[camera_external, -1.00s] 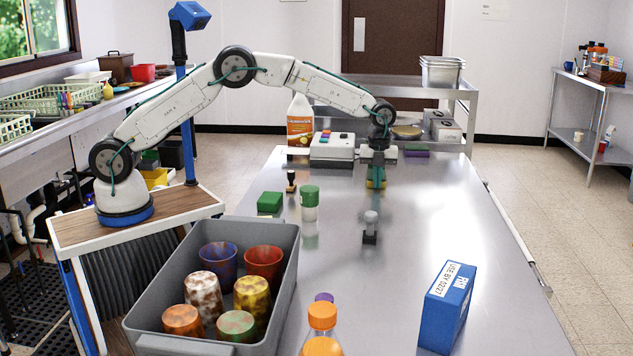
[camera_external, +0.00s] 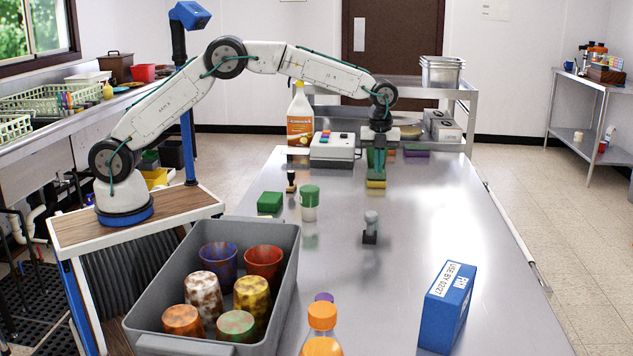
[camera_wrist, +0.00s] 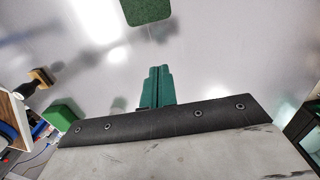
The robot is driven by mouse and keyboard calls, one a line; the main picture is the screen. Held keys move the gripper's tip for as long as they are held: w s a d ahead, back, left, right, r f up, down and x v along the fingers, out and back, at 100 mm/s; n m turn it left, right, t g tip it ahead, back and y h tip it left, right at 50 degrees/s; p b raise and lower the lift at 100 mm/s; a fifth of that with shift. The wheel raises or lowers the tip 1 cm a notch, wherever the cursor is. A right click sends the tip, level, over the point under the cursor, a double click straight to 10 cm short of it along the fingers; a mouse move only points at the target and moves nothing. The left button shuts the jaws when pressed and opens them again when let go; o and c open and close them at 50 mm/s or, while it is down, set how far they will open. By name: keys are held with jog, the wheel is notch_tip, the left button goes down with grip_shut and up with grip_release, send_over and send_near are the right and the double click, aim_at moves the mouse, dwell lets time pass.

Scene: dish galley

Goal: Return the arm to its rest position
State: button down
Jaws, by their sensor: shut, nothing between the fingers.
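My gripper (camera_external: 376,172) is over the far half of the steel table, pointing down, with its green fingers closed together. In the wrist view the two green fingers (camera_wrist: 157,72) lie side by side with nothing between them. A yellow and green sponge (camera_external: 376,184) lies on the table just below the fingertips in the external view. A green pad, apparently the sponge's top (camera_wrist: 146,10), shows at the upper edge of the wrist view, apart from the fingers. My arm is raised in an arch from its base at the left.
A detergent bottle (camera_external: 300,118) and a white box with coloured buttons (camera_external: 332,147) stand behind left of my gripper. A green block (camera_external: 270,202), a green-lidded jar (camera_external: 309,203) and a small stamp (camera_external: 370,230) stand nearer. A grey bin (camera_external: 285,290) holds several cups. The table's right side is mostly clear.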

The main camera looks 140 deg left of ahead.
jog(key=shift+r, duration=1.7)
jog(key=s+d+f+n+h, duration=0.1)
jog(key=s+d+f+n, duration=0.1)
jog(key=d+f+n, duration=0.3)
jog(key=d+r+n, duration=0.2)
jog(key=d+r, duration=0.1)
jog(key=d, duration=0.3)
jog(key=d+r+n, duration=0.1)
jog(key=d+r, duration=0.2)
jog(key=d, duration=0.4)
jog(key=d+r+n+g, duration=0.1)
jog(key=d+r+n, duration=0.1)
jog(key=d, duration=0.5)
jog(key=shift+r+n, duration=0.3)
jog(key=shift+r, duration=0.25)
jog(key=s+d+r+n, duration=0.1)
jog(key=s+d+r, duration=0.1)
jog(key=d, duration=0.5)
jog(key=s+d+r, duration=0.2)
jog(key=d, duration=0.6)
jog(key=s+d+m+t, duration=0.1)
jog(key=s+d, duration=0.7)
jog(key=d, duration=0.3)
jog(key=s+d+r+m+t+y, duration=0.1)
jog(key=s+d, duration=0.8)
jog(key=d, duration=0.3)
jog(key=shift+s+d+m, duration=0.25)
jog(key=shift+m, duration=0.05)
